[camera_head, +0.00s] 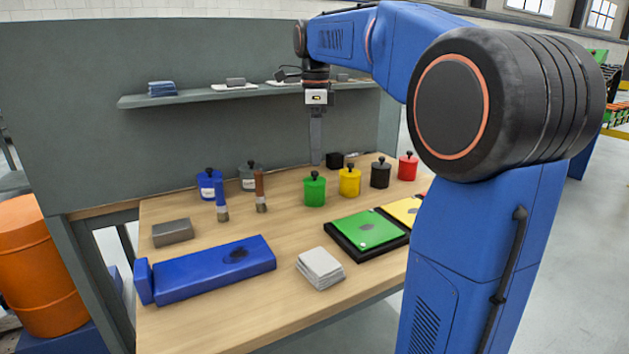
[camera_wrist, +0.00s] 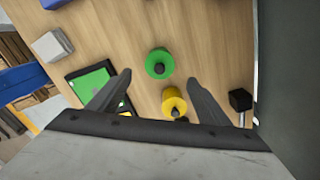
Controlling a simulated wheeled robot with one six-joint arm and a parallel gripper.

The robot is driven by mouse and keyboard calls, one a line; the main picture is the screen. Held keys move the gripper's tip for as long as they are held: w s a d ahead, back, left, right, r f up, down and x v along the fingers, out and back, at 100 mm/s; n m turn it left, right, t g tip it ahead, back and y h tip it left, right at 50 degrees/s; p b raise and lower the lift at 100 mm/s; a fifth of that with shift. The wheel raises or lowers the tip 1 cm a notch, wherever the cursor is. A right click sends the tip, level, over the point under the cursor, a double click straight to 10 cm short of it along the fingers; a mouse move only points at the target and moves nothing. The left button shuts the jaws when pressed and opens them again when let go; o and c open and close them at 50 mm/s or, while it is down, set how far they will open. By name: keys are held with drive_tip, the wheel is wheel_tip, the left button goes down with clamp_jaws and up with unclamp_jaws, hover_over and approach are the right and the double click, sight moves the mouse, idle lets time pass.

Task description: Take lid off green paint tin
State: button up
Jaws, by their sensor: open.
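The green paint tin (camera_head: 314,190) stands upright on the wooden table, with its green lid on and a black knob on top. In the wrist view the green tin (camera_wrist: 159,63) shows from above, just beyond the fingertips and between their lines. My gripper (camera_head: 316,150) points down above and behind the green tin in the head view. In the wrist view my gripper (camera_wrist: 158,78) is open, its two fingers apart with nothing held between them.
A yellow tin (camera_head: 349,181) stands right of the green one, then a black tin (camera_head: 380,173) and a red tin (camera_head: 408,167). A shelf (camera_head: 215,95) runs behind. A green panel (camera_head: 367,231) lies in front.

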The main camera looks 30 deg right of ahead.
sight(316, 172)
drive_tip(key=shift+s+f, duration=0.1)
drive_tip(key=shift+f, duration=3.15)
drive_tip(key=c, duration=1.1)
